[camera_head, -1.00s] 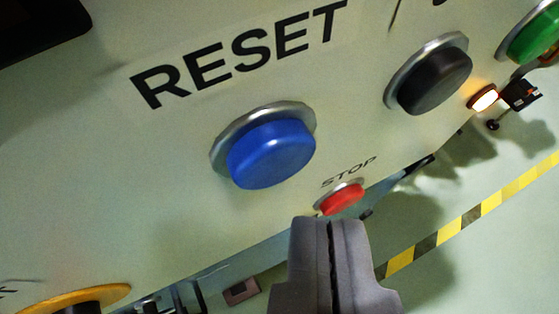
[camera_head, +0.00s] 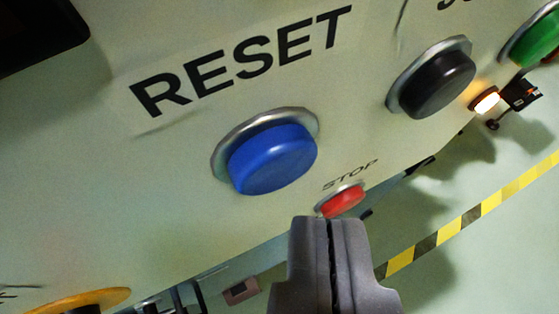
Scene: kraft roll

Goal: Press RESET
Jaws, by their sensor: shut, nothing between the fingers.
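The blue RESET button (camera_head: 272,160) sits in a silver ring on the pale panel (camera_head: 120,200), below and right of the large black RESET lettering (camera_head: 242,60). Its cap stands out from the ring. My gripper (camera_head: 329,220) shows at the bottom centre, its two grey fingers closed together with nothing between them. In the picture the fingertips are below and right of the blue button, apart from it. They appear just under the red STOP button (camera_head: 343,200); I cannot tell the gap in depth.
A black button (camera_head: 438,85) and a green button (camera_head: 535,40) sit to the right. A lit amber lamp (camera_head: 486,101) is beyond. A yellow ring (camera_head: 85,300) is at lower left, a dark screen (camera_head: 35,30) at upper left. Yellow-black tape (camera_head: 470,213) marks the green floor.

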